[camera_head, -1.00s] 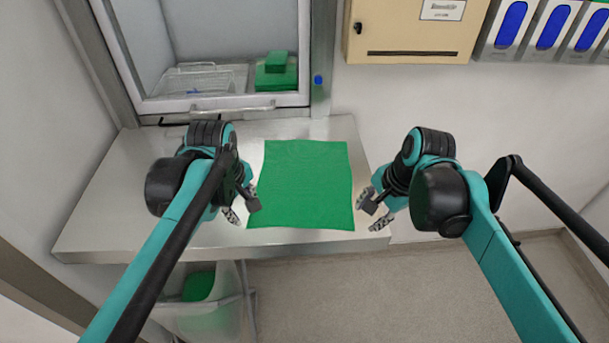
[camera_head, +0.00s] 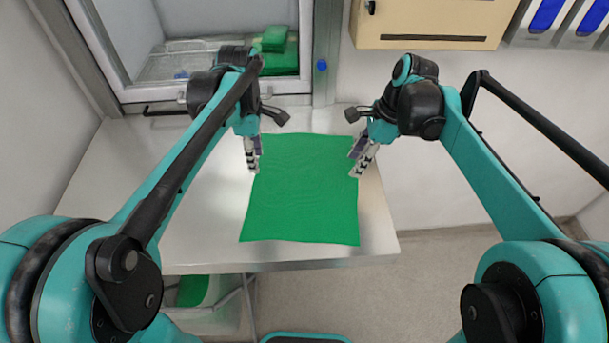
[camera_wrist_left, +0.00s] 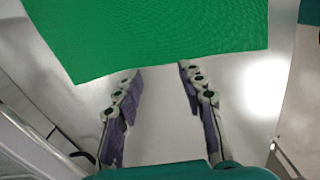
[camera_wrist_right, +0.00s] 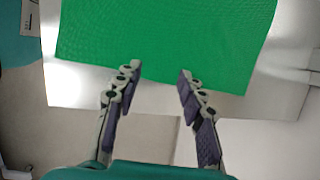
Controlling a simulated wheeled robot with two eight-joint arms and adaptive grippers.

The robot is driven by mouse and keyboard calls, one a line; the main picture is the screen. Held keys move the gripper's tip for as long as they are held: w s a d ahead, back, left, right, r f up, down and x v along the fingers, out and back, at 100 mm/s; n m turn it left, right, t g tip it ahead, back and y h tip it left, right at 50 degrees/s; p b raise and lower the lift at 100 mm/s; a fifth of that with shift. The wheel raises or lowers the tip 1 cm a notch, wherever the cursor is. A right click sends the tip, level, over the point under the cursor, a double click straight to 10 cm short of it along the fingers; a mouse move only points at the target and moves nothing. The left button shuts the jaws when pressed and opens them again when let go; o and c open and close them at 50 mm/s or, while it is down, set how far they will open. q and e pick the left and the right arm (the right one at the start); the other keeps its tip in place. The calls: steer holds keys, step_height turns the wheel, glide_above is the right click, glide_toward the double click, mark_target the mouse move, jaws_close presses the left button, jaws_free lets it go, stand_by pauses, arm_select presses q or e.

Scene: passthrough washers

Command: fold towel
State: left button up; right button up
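A green towel (camera_head: 302,195) lies flat and spread out on the metal table. My left gripper (camera_head: 252,155) is at the towel's left edge, near its far left corner. In the left wrist view its two fingers (camera_wrist_left: 158,80) are apart with nothing between them, and the towel (camera_wrist_left: 160,35) edge is just beyond the tips. My right gripper (camera_head: 358,158) is at the towel's right edge, near the far right corner. In the right wrist view its fingers (camera_wrist_right: 157,75) are apart and empty, with the tips at the towel (camera_wrist_right: 165,40) edge.
The steel table (camera_head: 200,225) has bare room left of the towel. Behind it is a hatch with folded green towels (camera_head: 278,50) and a wire basket (camera_head: 180,62). A beige cabinet (camera_head: 430,22) hangs on the wall. A bin with green cloth (camera_head: 193,290) stands below the table.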

mark_target(260, 180)
arm_select(q)
step_height(260, 180, down, 7)
steer(key=shift+r, duration=0.15)
arm_select(e)
step_height(260, 180, down, 7)
steer(key=shift+r, duration=0.2)
steer(key=shift+f, duration=0.15)
arm_select(q)
steer(key=c, duration=0.6)
arm_select(e)
steer(key=c, duration=0.6)
arm_select(q)
steer(key=shift+f, duration=0.2)
jaws_close()
arm_select(e)
steer(key=shift+f, duration=0.1)
jaws_close()
arm_select(q)
steer(key=shift+r, duration=0.1)
